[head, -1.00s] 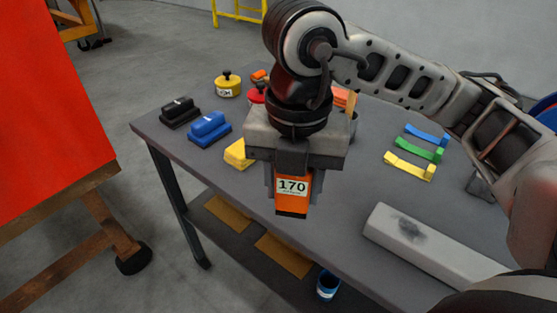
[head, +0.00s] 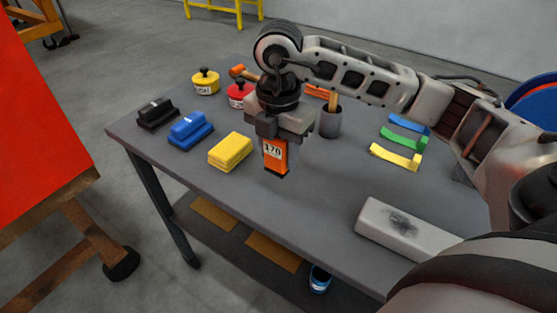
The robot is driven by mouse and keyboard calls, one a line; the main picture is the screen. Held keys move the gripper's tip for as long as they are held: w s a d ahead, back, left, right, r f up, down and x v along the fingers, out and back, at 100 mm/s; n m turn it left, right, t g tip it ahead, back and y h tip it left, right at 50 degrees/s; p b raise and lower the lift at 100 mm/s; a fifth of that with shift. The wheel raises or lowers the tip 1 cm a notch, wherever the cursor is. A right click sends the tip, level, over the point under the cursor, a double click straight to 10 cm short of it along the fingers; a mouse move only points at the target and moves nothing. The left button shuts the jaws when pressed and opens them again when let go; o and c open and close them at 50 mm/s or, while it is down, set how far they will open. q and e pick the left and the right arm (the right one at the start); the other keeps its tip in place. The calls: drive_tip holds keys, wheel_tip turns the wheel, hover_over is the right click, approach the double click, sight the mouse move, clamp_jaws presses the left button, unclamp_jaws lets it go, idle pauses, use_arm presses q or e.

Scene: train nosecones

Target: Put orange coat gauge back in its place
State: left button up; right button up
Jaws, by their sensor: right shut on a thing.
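The orange coat gauge (head: 275,155) has a white label reading 170 and a dark lower end. My right gripper (head: 271,143) points down and is shut on the gauge, which hangs upright over the grey table (head: 310,195), right of the yellow block. I cannot tell for sure how high its lower end is above the table. My left gripper is not in view.
Black (head: 157,113), blue (head: 190,130) and yellow (head: 231,151) blocks line the left side. Yellow (head: 205,83) and red (head: 238,95) knobbed weights stand behind. The front middle is clear.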

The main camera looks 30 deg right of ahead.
sight(279, 164)
drive_tip(key=shift+w+d+f, duration=0.3)
drive_tip(key=shift+w+f, duration=0.15)
drive_tip(key=shift+f, duration=0.1)
drive_tip(key=f, duration=0.2)
drive_tip(key=f+p, duration=0.1)
drive_tip(key=shift+w+d, duration=0.2)
drive_tip(key=shift+w, duration=0.05)
drive_tip(key=shift+f, duration=0.5)
drive_tip(key=shift+f, duration=0.1)
drive_tip(key=o, duration=1.1)
drive_tip(key=shift+c, duration=0.2)
wheel_tip(279, 164, up, 12)
drive_tip(key=shift+r+b, duration=0.15)
drive_tip(key=shift+b, duration=0.45)
